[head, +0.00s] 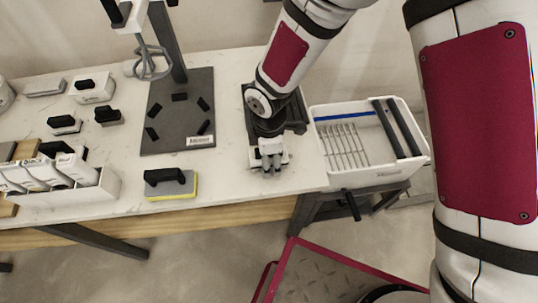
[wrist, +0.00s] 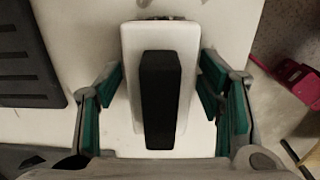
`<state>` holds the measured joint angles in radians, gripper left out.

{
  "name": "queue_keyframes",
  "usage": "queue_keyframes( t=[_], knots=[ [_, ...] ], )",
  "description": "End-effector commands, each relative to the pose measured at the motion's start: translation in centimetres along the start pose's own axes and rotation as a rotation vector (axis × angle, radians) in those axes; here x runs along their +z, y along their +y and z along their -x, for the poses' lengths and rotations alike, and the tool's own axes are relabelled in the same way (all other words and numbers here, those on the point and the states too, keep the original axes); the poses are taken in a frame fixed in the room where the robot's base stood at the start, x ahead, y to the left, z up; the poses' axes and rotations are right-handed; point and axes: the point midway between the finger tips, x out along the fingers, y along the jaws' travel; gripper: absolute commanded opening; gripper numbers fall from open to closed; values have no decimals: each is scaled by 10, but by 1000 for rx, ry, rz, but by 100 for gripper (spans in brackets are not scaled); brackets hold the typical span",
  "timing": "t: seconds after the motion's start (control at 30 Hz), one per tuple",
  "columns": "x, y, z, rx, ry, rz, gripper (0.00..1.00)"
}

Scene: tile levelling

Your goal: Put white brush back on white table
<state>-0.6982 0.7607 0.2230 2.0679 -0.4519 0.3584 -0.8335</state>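The white brush (wrist: 182,50), a white block with a long black handle on top, lies between my gripper's fingers in the wrist view. In the head view only small parts of it (head: 254,157) show under my gripper (head: 270,160), near the front right of the white table (head: 235,185). My gripper also shows in the wrist view (wrist: 161,95), its green-padded fingers spread on both sides of the brush. Narrow gaps show between the pads and the brush's sides. The brush appears to rest on the tabletop.
A dark stand base (head: 178,135) with a mixer is left of my gripper. A yellow-edged sponge float (head: 170,184) lies at the front edge. A white tub (head: 400,172) with a rack stands to the right. Other black-handled tools and a white bin (head: 105,187) are at left.

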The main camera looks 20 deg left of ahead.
Motion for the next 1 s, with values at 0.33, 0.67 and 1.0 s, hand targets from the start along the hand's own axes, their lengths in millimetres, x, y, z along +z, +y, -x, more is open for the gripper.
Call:
queue_keyframes(
  t=[0.33, 0.67, 1.0],
  knots=[
    [0, 1, 15, 4, 2, -2, 61],
    [0, 2, 82, 5, 2, -2, 61],
    [0, 0, 121, 1, 0, 0, 61]
  ],
)
